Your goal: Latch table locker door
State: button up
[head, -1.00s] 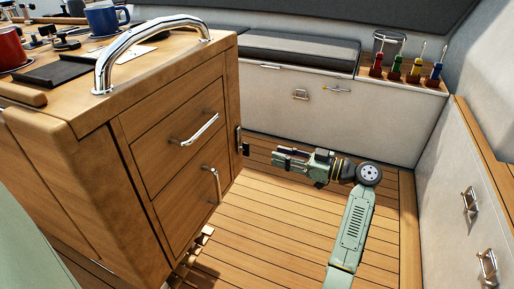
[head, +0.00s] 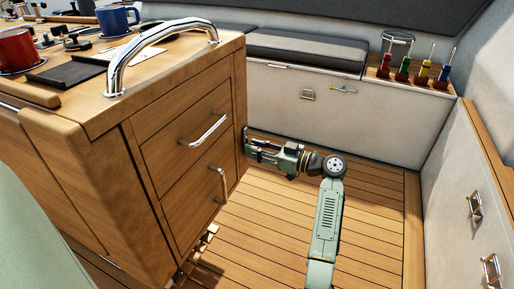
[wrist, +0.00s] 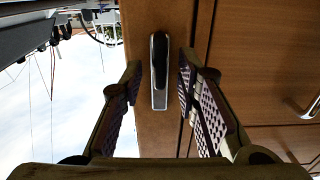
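The wooden table cabinet (head: 110,185) fills the left of the head view. Its front has an upper panel with a slanted bar handle (head: 205,132) and a lower panel (head: 190,210) with an upright handle (head: 223,184). Both panels look flush with the front. In the wrist view, a latch (wrist: 160,75) with a bright metal plate and a dark lever sits on a wooden strip. My gripper (head: 248,143) is at the cabinet's right edge. In the wrist view its open fingers stand on either side of the latch, and I cannot tell whether they touch it.
Mugs (head: 118,18) and dark flat items sit on the table top, behind a chrome grab rail (head: 150,50). A cushioned bench (head: 300,48) runs along the back. Screwdrivers (head: 423,70) stand in a rack at the back right. The plank floor (head: 255,225) is clear.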

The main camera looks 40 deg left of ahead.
jog(key=shift+c, duration=0.4)
grip_shut()
dwell(0.4)
